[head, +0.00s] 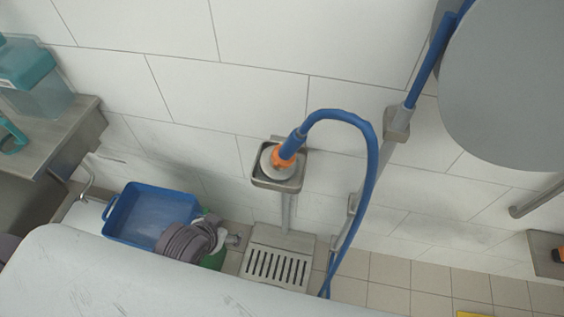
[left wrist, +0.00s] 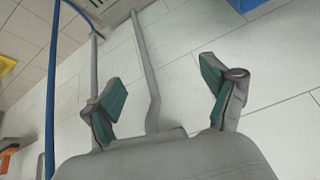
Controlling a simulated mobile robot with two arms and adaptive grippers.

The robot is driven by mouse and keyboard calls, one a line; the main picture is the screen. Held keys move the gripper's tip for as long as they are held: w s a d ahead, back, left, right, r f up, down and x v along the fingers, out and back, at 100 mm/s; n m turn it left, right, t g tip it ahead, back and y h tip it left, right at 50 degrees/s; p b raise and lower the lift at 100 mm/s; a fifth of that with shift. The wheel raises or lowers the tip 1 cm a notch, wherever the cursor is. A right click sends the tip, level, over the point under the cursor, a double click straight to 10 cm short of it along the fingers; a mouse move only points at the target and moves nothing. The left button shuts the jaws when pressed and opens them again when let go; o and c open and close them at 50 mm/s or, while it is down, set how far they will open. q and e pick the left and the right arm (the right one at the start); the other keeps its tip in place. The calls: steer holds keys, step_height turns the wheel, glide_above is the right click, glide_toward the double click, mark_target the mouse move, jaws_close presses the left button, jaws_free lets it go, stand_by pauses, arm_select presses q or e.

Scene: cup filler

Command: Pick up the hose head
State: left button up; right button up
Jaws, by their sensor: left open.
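The hose head (head: 285,155) is orange with a pale round end and sits in a small square metal holder (head: 291,184) on a post by the wall. A blue hose (head: 372,165) arches up from it and drops to the right. My left gripper (head: 230,239) is below and left of the hose head, apart from it. In the left wrist view its two green-padded fingers (left wrist: 162,98) are spread and empty. The hose (left wrist: 52,80) runs along the left of that view. The hose head does not show there. My right gripper is not in view.
A blue tub (head: 152,215) stands left of my left gripper. A slotted metal grate (head: 276,265) lies below the holder. A metal counter (head: 70,135) with a teal-lidded container (head: 30,75) is at far left. Metal pipes (head: 350,205) run along the tiled wall behind the hose.

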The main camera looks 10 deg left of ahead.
mark_target(281, 149)
arm_select(q)
steer(key=w+d+r+m+t+h, duration=0.3)
steer(key=w+r+m+t+h, duration=0.3)
steer(key=r+m+t+h, duration=0.4)
steer(key=w+d, duration=0.1)
steer(key=w, duration=0.1)
steer(key=w+d+r+g+h, duration=0.1)
steer(key=w+d, duration=0.1)
steer(key=w+d+g, duration=0.1)
steer(key=w+d, duration=0.1)
steer(key=shift+w+d+r+n, duration=0.15)
steer(key=shift+r+n, duration=0.15)
steer(key=shift+r, duration=0.05)
steer(key=shift+g+h, duration=0.3)
steer(key=shift+p+x, duration=0.4)
steer(key=shift+x, duration=2.25)
steer(key=shift+r, duration=0.2)
jaws_close()
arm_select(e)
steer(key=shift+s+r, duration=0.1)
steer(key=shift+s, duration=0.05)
